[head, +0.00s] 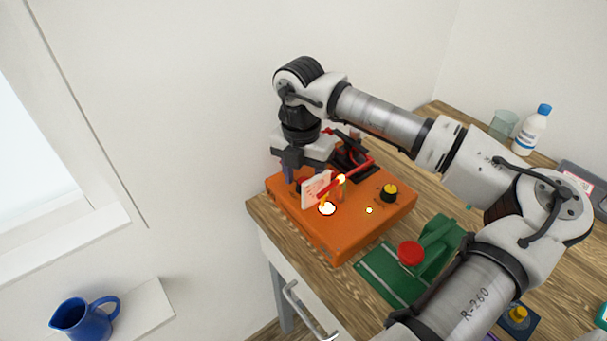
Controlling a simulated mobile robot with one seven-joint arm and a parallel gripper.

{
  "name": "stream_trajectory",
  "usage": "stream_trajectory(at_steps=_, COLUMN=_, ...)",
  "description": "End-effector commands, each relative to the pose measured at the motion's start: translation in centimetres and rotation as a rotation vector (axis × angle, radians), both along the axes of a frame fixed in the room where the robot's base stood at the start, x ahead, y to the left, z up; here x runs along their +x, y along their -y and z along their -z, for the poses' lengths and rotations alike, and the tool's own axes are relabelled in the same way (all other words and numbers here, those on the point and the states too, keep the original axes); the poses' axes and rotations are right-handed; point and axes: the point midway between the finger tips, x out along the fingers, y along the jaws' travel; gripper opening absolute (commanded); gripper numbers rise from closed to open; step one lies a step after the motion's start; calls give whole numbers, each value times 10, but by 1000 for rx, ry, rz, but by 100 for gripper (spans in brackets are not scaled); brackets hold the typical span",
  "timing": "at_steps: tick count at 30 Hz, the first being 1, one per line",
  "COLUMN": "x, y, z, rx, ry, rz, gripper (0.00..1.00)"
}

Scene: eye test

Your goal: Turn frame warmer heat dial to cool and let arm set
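The frame warmer (340,238) is an orange box on the near left part of the wooden table. A black dial with a yellow top (390,191) sits on its right side. A small yellow light (369,210) and a bright white glowing spot (327,209) show on its top. A red bar-like piece (355,169), perhaps the frame's arm, slants above the box with a bright yellow spot on it. My gripper (294,176) points down over the box's back left, apart from the yellow-topped dial. A small dark and red part beside its fingers is mostly hidden. Its finger opening is unclear.
A pale printed card (315,189) stands on the box by my gripper. A green stand (432,248) with a red knob (411,253) is to the right. A bottle (531,130) and a glass beaker (503,124) stand behind. A blue jug (84,319) is at lower left. My arm hides much of the table.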

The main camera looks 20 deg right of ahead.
Motion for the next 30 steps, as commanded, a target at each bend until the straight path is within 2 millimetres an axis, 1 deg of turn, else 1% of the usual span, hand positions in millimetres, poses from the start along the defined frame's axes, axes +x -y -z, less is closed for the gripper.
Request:
stream_trajectory(at_steps=2, x=0, y=0, z=0, rx=0, ry=0, rz=0, gripper=51)
stream_trajectory(at_steps=12, x=0, y=0, z=0, rx=0, ry=0, rz=0, gripper=6)
stream_trajectory(at_steps=22, x=0, y=0, z=1, rx=-1, ry=0, rz=-47, gripper=6)
stream_trajectory(at_steps=26, x=0, y=0, z=3, rx=-1, ry=2, rz=-113, gripper=6)
stream_trajectory(at_steps=30, x=0, y=0, z=4, rx=-3, ry=1, rz=-216, gripper=6)
